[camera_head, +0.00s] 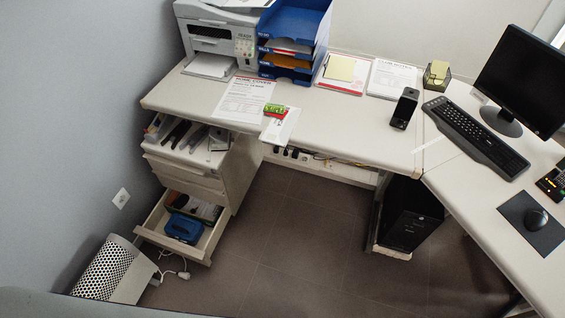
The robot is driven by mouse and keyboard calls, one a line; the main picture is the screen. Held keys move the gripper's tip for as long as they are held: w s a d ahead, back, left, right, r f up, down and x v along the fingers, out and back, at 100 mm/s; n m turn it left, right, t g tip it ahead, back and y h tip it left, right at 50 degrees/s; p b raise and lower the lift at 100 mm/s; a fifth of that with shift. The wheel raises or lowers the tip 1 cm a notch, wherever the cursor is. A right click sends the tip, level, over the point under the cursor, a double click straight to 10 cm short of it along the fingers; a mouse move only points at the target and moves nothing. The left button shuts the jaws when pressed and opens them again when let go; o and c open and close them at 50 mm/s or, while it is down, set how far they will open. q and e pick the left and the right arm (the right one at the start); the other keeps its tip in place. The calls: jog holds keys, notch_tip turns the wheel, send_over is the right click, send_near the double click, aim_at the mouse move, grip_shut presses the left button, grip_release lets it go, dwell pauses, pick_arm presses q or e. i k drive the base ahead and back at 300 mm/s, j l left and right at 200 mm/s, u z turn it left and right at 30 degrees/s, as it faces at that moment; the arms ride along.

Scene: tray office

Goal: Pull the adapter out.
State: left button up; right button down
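Small dark plugs or adapters (293,153) sit along the socket strip under the back edge of the desk. They are too small to tell apart, and I cannot tell which is the adapter. Cables run to the right from them. A white wall socket (121,198) on the left wall looks empty. A white plug and cord (178,273) lie on the floor by the lower drawer. Neither of my grippers is in view.
The drawer cabinet (185,180) has its top and bottom drawers pulled out. A perforated white bin or heater (108,270) stands by the left wall. A black computer tower (410,215) stands under the desk (345,125). The floor between is clear.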

aim_at(295, 153)
jog(key=i+l, duration=1.05)
jog(key=u, duration=1.15)
